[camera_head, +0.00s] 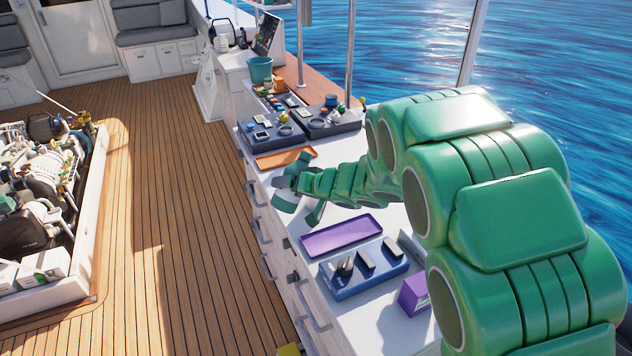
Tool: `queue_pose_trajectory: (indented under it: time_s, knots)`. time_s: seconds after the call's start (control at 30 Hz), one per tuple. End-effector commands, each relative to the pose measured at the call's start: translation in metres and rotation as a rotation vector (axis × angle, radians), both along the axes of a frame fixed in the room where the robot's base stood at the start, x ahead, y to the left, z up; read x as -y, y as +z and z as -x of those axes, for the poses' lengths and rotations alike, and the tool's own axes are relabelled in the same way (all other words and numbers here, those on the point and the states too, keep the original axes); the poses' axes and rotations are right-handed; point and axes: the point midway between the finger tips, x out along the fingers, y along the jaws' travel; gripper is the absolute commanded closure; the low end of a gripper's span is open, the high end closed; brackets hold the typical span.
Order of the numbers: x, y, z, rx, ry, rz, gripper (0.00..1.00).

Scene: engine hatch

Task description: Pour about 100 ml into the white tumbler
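My green arm reaches in from the right over the white counter (375,323). My gripper (292,192) is small in view, above the counter's left edge, between an orange tray and a purple tray. Its finger opening and anything between the fingers cannot be made out. I cannot pick out a white tumbler with certainty. A small white object (222,43) stands at the far end by the console, too small to identify. No pouring vessel can be told for sure, and my arm hides part of the counter.
The orange tray (272,161) lies beyond my gripper, the purple tray (341,235) nearer. A blue organizer (345,292) and a purple box (414,294) are in front. Dark organizers (333,129) and a green bucket (260,69) stand farther back. An open engine hatch (92,225) is left.

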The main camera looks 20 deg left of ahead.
Motion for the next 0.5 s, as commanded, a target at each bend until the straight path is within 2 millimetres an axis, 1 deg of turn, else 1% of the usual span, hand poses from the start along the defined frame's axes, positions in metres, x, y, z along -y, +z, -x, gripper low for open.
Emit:
queue_pose_trajectory:
  time_s: [0.03, 0.1, 0.4, 0.5]
  knots:
    - [0.0, -0.007, 0.001, -0.034, -0.001, -0.01, 0.65]
    - [-0.001, -0.014, 0.003, -0.077, 0.0, -0.027, 0.65]
    - [-0.004, -0.037, 0.011, -0.255, 0.0, -0.103, 0.65]
    - [-0.005, -0.032, 0.013, -0.312, 0.0, -0.126, 0.65]
